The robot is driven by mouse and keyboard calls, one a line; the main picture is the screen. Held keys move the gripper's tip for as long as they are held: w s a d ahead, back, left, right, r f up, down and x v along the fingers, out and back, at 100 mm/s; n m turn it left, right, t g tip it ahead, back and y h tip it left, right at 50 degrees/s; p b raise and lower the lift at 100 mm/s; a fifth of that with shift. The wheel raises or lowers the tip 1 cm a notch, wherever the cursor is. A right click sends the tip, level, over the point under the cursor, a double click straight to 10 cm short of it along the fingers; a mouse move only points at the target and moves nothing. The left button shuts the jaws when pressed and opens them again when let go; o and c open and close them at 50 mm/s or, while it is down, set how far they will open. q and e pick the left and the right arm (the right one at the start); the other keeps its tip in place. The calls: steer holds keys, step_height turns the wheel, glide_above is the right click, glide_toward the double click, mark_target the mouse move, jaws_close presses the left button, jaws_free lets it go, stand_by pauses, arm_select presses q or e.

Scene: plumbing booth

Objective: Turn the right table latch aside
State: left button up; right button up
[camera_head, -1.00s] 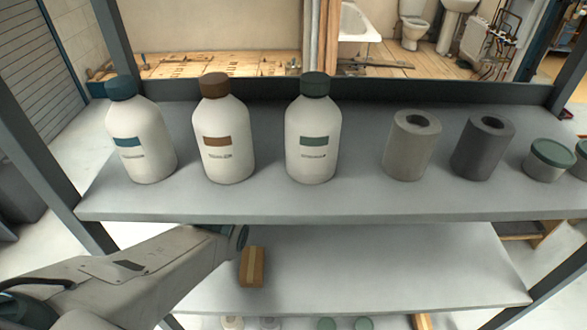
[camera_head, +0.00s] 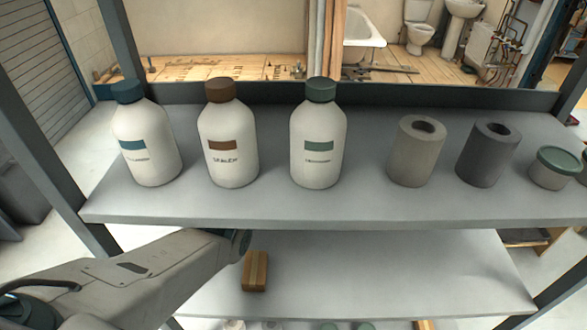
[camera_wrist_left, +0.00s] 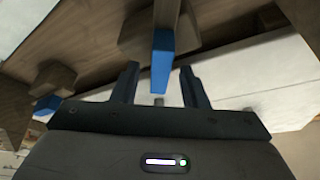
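In the left wrist view, a latch with a blue end (camera_wrist_left: 162,62) hangs down from a brown wooden block. A second blue-tipped wooden piece (camera_wrist_left: 46,104) shows at the left; I cannot tell which is the right table latch. My left gripper (camera_wrist_left: 158,72) is open, and the nearer blue end shows between its two dark fingers. A gap shows on each side, and I cannot tell whether anything touches. In the head view my left arm reaches in from the left below the upper shelf, with its fingers out of sight. My right gripper is in neither view.
The upper shelf (camera_head: 270,207) holds three white bottles (camera_head: 233,145), two grey cylinders (camera_head: 416,150) and a green-lidded tub (camera_head: 556,168). A small wooden block (camera_head: 255,272) lies on the lower shelf (camera_head: 400,270) beside my arm. The lower shelf is clear to its right.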

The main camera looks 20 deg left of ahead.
arm_select(q)
steer(key=b+v, duration=0.1)
steer(key=v, duration=0.9)
steer(key=shift+r, duration=0.35)
steer(key=shift+s, duration=0.1)
steer(key=shift+c, duration=0.2)
